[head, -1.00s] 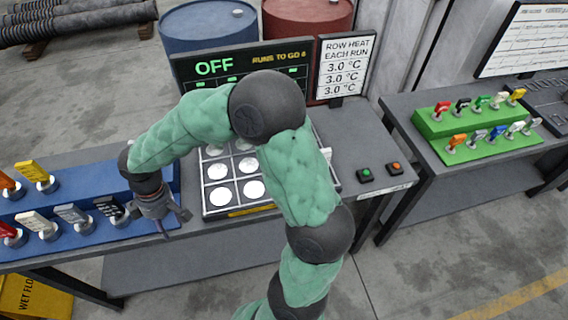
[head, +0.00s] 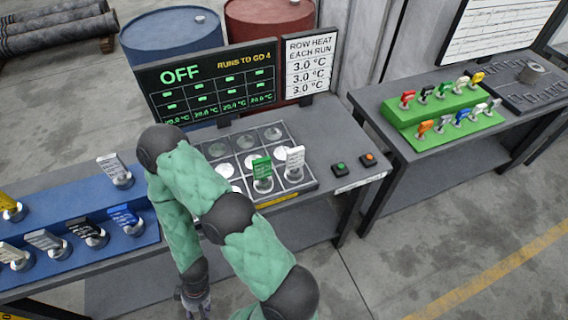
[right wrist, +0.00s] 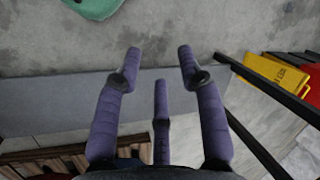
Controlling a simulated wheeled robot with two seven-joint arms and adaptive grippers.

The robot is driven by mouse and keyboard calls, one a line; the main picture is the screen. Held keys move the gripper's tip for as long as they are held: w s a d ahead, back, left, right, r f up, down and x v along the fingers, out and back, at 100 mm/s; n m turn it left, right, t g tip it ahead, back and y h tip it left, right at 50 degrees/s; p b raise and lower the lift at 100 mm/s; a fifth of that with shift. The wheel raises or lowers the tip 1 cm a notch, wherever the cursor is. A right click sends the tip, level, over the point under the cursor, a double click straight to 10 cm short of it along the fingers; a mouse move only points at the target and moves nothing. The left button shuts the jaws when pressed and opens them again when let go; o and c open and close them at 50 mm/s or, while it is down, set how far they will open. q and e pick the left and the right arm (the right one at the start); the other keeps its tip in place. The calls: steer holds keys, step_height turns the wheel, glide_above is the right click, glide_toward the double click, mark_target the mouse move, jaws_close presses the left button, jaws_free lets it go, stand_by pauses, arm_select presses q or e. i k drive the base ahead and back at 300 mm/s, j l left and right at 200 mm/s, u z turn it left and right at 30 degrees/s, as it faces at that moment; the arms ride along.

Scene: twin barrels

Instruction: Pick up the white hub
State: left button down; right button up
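A white-tagged hub (head: 294,163) stands upright in the right part of the gridded tray (head: 312,183), beside a green-tagged hub (head: 262,174). Other pale-tagged hubs stand on the blue rack, one at the back (head: 115,171) and one at the front left (head: 14,256); I cannot tell white from light grey there. My right gripper (head: 195,306) hangs low at the bottom of the head view, in front of the table and away from the hubs. In the right wrist view its three fingers (right wrist: 160,75) are spread and empty. My left gripper is not in view.
The blue rack (head: 150,232) holds several tagged hubs. My right arm hides part of the tray. A display (head: 215,85) reads OFF behind it. Green and orange buttons (head: 369,159) sit at right. A green rack (head: 400,112) stands on the right table. A yellow sign (right wrist: 275,75) is on the floor.

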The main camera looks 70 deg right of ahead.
mark_target(293, 161)
steer(key=i+j+z, duration=0.1)
steer(key=z, duration=2.45)
